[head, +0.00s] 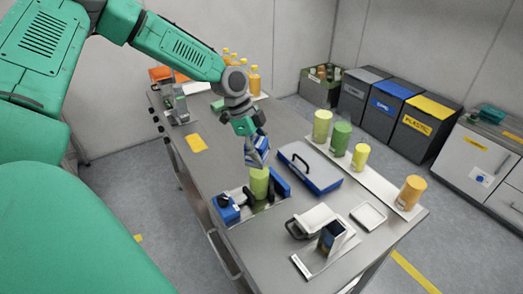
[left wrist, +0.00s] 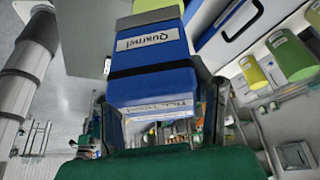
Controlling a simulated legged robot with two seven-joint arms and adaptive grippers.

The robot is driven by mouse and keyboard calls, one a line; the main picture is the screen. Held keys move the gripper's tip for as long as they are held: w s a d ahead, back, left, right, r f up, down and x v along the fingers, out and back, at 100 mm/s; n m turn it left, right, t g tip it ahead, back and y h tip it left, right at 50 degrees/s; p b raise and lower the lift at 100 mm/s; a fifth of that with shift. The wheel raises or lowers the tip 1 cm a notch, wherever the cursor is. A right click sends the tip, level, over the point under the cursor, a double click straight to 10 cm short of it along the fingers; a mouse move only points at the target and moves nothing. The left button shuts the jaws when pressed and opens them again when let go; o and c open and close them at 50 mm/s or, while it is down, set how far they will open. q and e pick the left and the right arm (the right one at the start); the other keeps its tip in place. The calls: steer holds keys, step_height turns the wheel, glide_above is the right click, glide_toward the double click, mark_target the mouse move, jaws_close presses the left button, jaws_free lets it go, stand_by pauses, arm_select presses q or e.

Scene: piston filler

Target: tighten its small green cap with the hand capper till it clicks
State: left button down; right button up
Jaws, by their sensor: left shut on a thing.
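My left gripper (head: 247,128) is shut on the blue hand capper (head: 254,146), just above the middle of the grey bench. In the left wrist view the capper (left wrist: 155,68) fills the space between the fingers and carries white labels. A yellow-green bottle (head: 259,184) stands upright between the blue jaws (head: 280,180) of a holder on the bench. The grey lower end of the capper is right over the bottle's top. I cannot tell whether they touch. The small green cap is hidden from view. My right gripper is not in view.
A blue case (head: 311,172) with a black handle lies right of the bottle. A white tray (head: 378,178) at the right edge bears several green, yellow and orange containers. Bins line the wall.

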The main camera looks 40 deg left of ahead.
arm_select(q)
steer(key=shift+s+f+m+g+b, duration=0.15)
steer(key=shift+m+g+b, duration=0.25)
steer(key=shift+m, duration=0.7)
steer(key=shift+s+m+g, duration=0.1)
steer(key=shift+m+g, duration=0.3)
steer(key=shift+m, duration=0.4)
steer(key=shift+r, duration=0.3)
steer(key=shift+p, duration=0.3)
